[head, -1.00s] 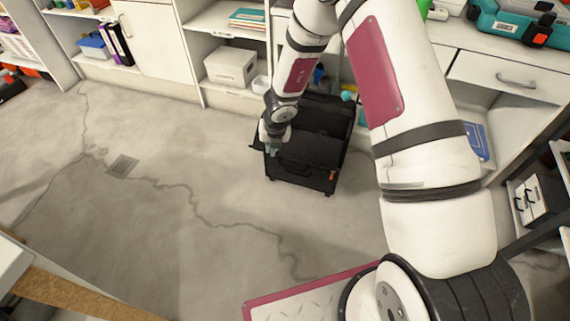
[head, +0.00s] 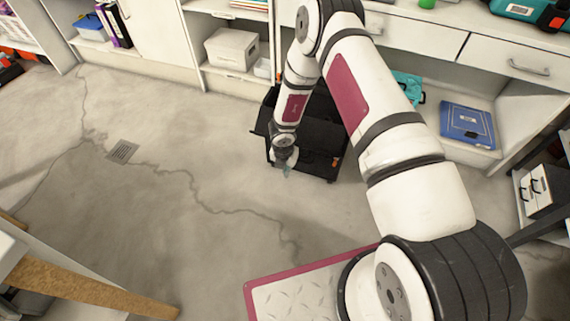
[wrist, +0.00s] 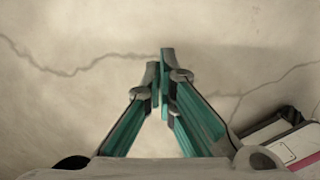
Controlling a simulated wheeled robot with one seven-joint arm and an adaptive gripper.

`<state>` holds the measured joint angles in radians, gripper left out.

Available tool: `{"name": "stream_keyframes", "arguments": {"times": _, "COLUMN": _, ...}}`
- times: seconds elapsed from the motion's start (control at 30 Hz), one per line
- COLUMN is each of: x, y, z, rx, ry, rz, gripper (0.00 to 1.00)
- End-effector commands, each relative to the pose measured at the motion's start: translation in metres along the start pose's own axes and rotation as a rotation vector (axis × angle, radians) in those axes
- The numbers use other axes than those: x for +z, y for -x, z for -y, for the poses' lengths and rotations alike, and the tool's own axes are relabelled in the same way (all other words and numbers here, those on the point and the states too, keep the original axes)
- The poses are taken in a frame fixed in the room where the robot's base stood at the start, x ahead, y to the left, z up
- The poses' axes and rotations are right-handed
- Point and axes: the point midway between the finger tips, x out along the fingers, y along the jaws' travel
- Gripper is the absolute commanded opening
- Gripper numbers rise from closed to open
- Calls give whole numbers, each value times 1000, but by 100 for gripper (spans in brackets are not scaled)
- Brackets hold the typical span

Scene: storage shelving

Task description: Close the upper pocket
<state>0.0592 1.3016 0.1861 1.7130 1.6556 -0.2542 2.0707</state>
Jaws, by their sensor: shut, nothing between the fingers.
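The black case (head: 318,163) stands on the floor in front of the shelving in the head view. Its top looks open, with a dark inside. A black flap (head: 322,132) juts out along its upper front, and a corner of it shows left of my arm. My forearm covers the case's left part, so how far the pocket is open is hard to tell. My gripper (head: 287,171) is at the case's front left, pointing down. In the wrist view my gripper (wrist: 160,85) is shut and empty over bare floor. I cannot tell whether it touches the case.
Shelving with a white box (head: 231,50) and a blue case (head: 467,125) runs behind the black case. A floor drain (head: 122,151) lies to the left. A wooden-edged table (head: 90,290) is at the lower left. The floor left of and before the case is clear.

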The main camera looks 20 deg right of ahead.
Motion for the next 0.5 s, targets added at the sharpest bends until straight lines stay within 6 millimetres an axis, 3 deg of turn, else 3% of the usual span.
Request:
{"name": "stream_keyframes", "arguments": {"times": 0.03, "x": 2, "y": -10, "z": 0, "rx": 1, "ry": -2, "rz": 0, "gripper": 0}}
{"name": "stream_keyframes", "arguments": {"times": 0.3, "x": 31, "y": 5, "z": 0, "rx": 3, "ry": -4, "rz": 2, "gripper": 0}}
{"name": "stream_keyframes", "arguments": {"times": 0.5, "x": 38, "y": 9, "z": 0, "rx": 2, "ry": 0, "rz": 0, "gripper": 0}}
